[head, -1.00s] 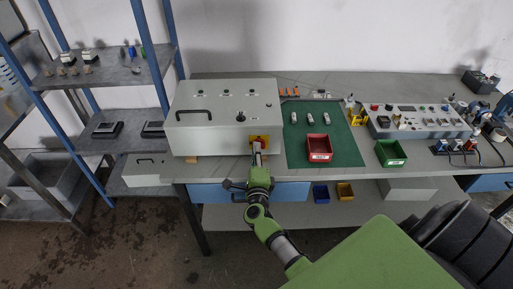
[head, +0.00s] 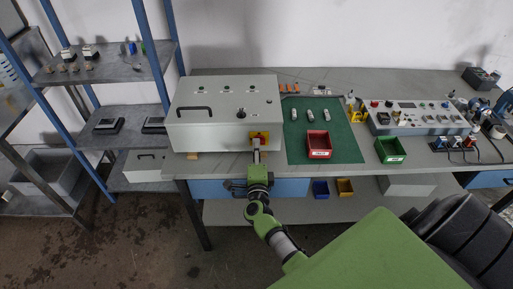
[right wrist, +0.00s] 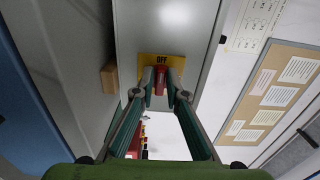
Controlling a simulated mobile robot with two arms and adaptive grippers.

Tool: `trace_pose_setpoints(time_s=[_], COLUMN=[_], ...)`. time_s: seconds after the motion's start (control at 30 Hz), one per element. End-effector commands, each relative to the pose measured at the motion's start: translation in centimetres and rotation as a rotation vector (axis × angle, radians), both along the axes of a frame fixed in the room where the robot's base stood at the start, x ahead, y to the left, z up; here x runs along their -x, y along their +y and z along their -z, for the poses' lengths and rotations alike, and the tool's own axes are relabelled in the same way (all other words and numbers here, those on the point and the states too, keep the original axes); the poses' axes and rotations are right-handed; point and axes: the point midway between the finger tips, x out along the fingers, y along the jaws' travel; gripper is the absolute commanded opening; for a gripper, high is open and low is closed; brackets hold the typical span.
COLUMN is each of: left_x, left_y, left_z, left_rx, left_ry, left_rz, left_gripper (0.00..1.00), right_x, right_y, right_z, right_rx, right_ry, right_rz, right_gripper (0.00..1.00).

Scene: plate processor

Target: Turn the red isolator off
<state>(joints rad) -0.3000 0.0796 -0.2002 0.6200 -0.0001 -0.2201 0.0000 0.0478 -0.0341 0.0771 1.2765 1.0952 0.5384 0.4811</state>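The red isolator handle (right wrist: 160,80) sits on a yellow plate (right wrist: 146,68) on the grey cabinet's front. The word OFF shows on the plate, above the handle in the right wrist view. In the head view the yellow plate (head: 266,134) is at the cabinet's lower right, partly hidden by my gripper. My right gripper (head: 257,146) is in front of it. In the right wrist view its two fingers (right wrist: 161,90) are apart, one on each side of the red handle, with what looks like a narrow gap; contact is not clear. My left gripper is not in view.
The grey cabinet (head: 210,137) stands on the bench beside a green mat (head: 343,150) with a red bin (head: 318,145). A green bin (head: 391,150) and a control panel (head: 420,118) are farther right. A shelf rack (head: 115,79) stands at left.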

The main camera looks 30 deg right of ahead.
Motion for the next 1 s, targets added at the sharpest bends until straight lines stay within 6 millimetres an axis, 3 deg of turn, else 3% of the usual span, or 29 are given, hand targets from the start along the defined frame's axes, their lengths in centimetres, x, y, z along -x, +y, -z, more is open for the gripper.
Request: trace_pose_setpoints(time_s=[0.47, 1.0], left_x=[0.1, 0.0], left_y=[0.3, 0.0], left_z=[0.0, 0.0], left_rx=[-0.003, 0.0], left_ry=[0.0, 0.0], left_rz=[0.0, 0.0], left_gripper=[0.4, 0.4], right_x=[0.6, 9.0], right_y=[0.4, 5.5], right_z=[0.1, 0.1], right_rx=[-0.003, -0.002], right_ry=[-0.001, 0.001], right_rz=[0.0, 0.0], right_gripper=[0.26, 0.26])
